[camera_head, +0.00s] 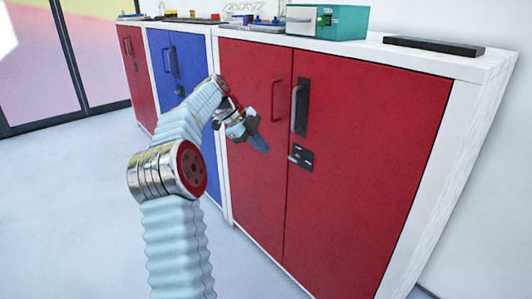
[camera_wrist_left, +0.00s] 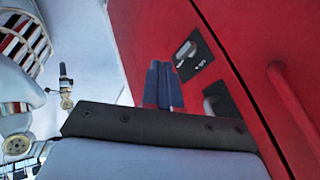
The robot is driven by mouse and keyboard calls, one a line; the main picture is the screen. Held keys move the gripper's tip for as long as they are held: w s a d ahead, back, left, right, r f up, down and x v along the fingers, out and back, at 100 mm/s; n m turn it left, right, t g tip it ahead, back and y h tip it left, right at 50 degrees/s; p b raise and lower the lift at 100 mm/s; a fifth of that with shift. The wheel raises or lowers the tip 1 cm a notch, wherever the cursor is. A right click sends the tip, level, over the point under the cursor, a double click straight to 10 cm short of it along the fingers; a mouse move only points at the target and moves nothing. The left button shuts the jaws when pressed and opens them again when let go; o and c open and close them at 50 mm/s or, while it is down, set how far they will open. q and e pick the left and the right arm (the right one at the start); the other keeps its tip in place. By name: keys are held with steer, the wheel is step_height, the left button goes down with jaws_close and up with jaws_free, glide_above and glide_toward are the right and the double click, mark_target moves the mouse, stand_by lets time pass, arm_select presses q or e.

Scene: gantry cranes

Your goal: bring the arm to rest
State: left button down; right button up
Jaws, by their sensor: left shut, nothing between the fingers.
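My left arm comes up from the bottom of the head view. Its gripper (camera_head: 260,143) hangs in front of the left door of the red cabinet (camera_head: 370,170). In the left wrist view the two blue-grey fingers of the left gripper (camera_wrist_left: 163,85) lie together, with nothing between them. Behind the fingers is the red door (camera_wrist_left: 165,30) with a dark latch plate (camera_wrist_left: 195,52). I cannot tell the exact gap between fingertips and door. My right gripper does not show in the head view.
A blue cabinet (camera_head: 180,60) and another red cabinet (camera_head: 138,75) stand farther left. On the white top sit a teal box (camera_head: 345,22) and a flat black bar (camera_head: 433,46). A door handle (camera_head: 295,110) juts out. The floor (camera_head: 70,200) at left is clear.

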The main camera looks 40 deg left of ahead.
arm_select(q)
steer(key=p+v, duration=0.1)
steer(key=v, duration=0.4)
steer(key=shift+a+r, duration=0.2)
steer(key=shift+r, duration=0.05)
